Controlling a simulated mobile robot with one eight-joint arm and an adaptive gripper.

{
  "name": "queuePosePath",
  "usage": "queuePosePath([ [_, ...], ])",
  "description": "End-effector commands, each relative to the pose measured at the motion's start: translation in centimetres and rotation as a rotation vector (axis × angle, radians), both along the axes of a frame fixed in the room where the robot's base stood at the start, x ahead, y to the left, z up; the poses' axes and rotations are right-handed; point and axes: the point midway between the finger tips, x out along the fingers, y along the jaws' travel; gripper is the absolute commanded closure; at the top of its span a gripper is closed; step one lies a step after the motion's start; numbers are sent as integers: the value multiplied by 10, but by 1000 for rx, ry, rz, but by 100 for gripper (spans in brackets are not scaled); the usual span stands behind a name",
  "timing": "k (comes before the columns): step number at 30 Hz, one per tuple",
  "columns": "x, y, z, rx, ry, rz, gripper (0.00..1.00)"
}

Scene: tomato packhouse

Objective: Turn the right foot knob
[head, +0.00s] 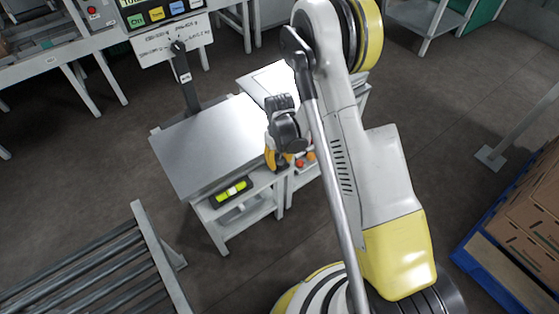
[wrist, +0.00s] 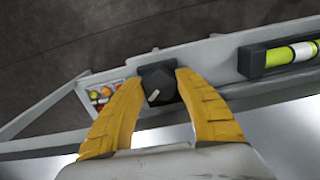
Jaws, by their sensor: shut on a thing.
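The foot knob (wrist: 160,88) is a small black knob with a short white mark, on the edge of the light grey weighing stand in the wrist view. The mark sits on its face, slanting up to the right. My gripper (wrist: 158,80) has its two yellow ribbed fingers on either side of the knob and is shut on it. In the head view my gripper (head: 277,167) is at the front edge of the stand (head: 212,140), near its right end; the knob is hard to make out there. A black-framed yellow-green level vial (wrist: 288,54) lies along the same edge.
A picture of tomatoes (wrist: 102,94) is beside the knob. A dark post with a sign board (head: 172,40) rises behind the stand. A roller conveyor (head: 95,265) is at lower left, and cartons on a blue pallet (head: 500,275) are at lower right.

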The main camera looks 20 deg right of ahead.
Motion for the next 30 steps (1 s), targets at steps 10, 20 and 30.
queuePosePath([
  [10, 1, 2, 0, 2, -1, 16, 42],
  [20, 0, 1, 1, 1, -1, 15, 37],
  [30, 0, 1, 56, 1, -1, 15, 37],
])
